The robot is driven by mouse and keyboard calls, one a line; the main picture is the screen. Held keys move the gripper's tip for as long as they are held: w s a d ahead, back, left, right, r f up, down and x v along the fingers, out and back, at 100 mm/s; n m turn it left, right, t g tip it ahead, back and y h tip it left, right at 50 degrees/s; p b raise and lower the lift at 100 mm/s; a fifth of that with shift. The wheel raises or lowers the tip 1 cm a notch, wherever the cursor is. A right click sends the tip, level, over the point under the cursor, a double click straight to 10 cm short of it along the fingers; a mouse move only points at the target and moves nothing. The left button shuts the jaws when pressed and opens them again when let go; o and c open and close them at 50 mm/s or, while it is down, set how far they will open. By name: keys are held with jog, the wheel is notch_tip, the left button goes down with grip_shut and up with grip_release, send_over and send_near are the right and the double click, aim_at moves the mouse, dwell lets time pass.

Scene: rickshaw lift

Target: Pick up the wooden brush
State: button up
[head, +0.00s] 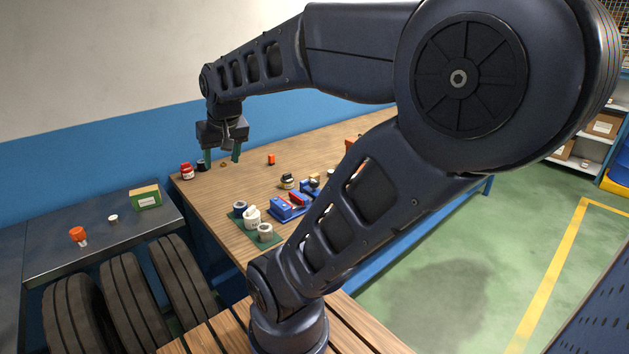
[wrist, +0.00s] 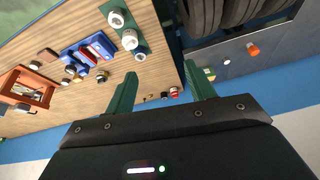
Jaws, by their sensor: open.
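My gripper (head: 222,157) is open and empty, its green fingers pointing down over the far left end of the wooden workbench (head: 330,140). The gripper also shows in the wrist view (wrist: 160,73), fingers apart. A small brown thing (head: 223,164) lies on the bench near the fingers in the head view; it is too small to tell whether it is the wooden brush. A similar small brownish thing shows between the fingers in the wrist view (wrist: 149,97). I cannot clearly make out a wooden brush elsewhere; my arm hides part of the bench.
A red jar (head: 187,171) and a dark jar (head: 201,166) stand left of the gripper. A blue-and-red device (head: 288,207) and a green mat (head: 238,213) with white rolls sit nearer. A green box (head: 146,198) stands on the grey side table; tyres (head: 125,290) stand below it.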

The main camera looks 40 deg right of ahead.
jog(key=w+d+f+m, duration=0.2)
jog(key=w+d+m, duration=0.3)
jog(key=w+d, duration=0.6)
jog(key=m+g+h, duration=0.4)
jog(key=m+h, duration=0.1)
jog(key=m, duration=0.7)
send_near(314, 175)
jog(key=shift+y, duration=0.3)
jog(key=shift+d+x, duration=0.2)
jog(key=shift+x, duration=2.4)
jog(key=shift+d+x, duration=0.15)
jog(key=shift+x, duration=2.45)
jog(key=shift+w+r, duration=0.1)
jog(key=shift+r, duration=0.1)
jog(key=c, duration=1.1)
jog(key=shift+o, duration=0.2)
